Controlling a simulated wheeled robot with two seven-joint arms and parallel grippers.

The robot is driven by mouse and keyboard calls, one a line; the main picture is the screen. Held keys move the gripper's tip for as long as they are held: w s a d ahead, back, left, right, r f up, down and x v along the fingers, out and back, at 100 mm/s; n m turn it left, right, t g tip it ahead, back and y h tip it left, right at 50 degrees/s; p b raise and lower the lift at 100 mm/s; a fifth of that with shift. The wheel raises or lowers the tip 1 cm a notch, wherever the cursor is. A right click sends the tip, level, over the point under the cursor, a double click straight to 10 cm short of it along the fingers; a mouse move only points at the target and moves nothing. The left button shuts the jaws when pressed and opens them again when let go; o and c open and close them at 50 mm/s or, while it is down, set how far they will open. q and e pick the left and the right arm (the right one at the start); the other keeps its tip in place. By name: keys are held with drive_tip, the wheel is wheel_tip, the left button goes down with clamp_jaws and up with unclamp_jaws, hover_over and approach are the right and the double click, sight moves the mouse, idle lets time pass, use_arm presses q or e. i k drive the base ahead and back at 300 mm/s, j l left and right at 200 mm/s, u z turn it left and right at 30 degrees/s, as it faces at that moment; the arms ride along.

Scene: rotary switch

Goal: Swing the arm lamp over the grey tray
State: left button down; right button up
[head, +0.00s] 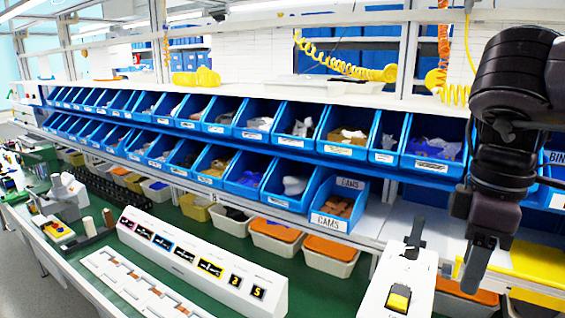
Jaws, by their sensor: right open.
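I cannot make out an arm lamp or a grey tray for certain in the head view. My right gripper (477,262) hangs at the right, pointing down, at the end of my black arm. It is open, and I see nothing held in it. It is right of a white box (398,292) with a yellow button and a dark upright lever (414,238), apart from the lever in the picture. My left gripper is out of view.
A white sloped panel (200,262) with several coloured labels stands on the green bench. Blue bins (335,205) fill the racks behind, with white tubs (277,240) below. A yellow tray (538,262) lies at the right. Coiled hoses (340,60) hang above.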

sight(419, 274)
drive_tip(key=k, duration=1.5)
